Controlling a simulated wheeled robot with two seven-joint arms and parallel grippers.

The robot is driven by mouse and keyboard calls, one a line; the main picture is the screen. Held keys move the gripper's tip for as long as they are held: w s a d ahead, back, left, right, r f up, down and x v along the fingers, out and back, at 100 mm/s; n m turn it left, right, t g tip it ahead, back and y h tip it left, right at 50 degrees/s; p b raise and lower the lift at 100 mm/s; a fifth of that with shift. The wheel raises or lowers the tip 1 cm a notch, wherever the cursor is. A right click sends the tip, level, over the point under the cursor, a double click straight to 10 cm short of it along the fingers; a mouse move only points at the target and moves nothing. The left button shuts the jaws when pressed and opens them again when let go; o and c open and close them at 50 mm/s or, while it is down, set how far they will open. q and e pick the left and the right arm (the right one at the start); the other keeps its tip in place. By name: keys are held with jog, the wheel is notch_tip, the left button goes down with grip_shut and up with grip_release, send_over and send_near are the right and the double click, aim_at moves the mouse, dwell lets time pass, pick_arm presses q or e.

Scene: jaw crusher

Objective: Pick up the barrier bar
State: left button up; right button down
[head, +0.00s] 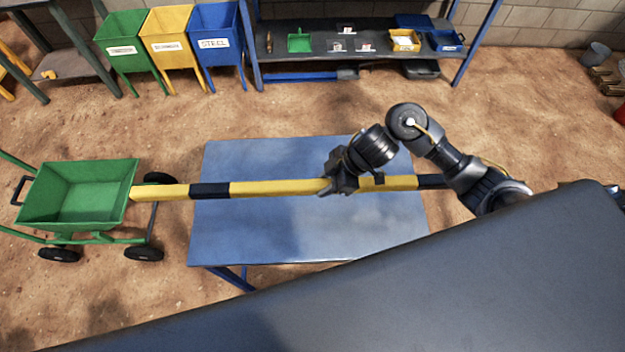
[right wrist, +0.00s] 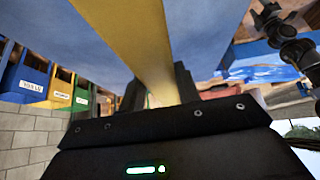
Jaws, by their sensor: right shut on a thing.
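The barrier bar (head: 270,188) is long and square, with yellow and black bands. It lies level across the view above the blue table (head: 300,233), and its left end reaches past the table to the green cart. I cannot tell whether it touches the table. My right gripper (head: 335,185) is shut on the bar, right of the middle of the table. In the right wrist view the yellow bar (right wrist: 130,40) runs between the fingers, and the gripper body hides part of it. My left gripper is not in view.
A green cart (head: 85,195) stands at the left, close to the bar's end. Green, yellow and blue bins (head: 214,45) stand at the back, beside a shelf (head: 375,45) with small trays. A large dark surface fills the lower right. Sandy floor lies open behind the table.

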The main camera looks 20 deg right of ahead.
jog(key=s+d+r, duration=0.3)
jog(key=s, duration=0.4)
jog(key=shift+d, duration=0.2)
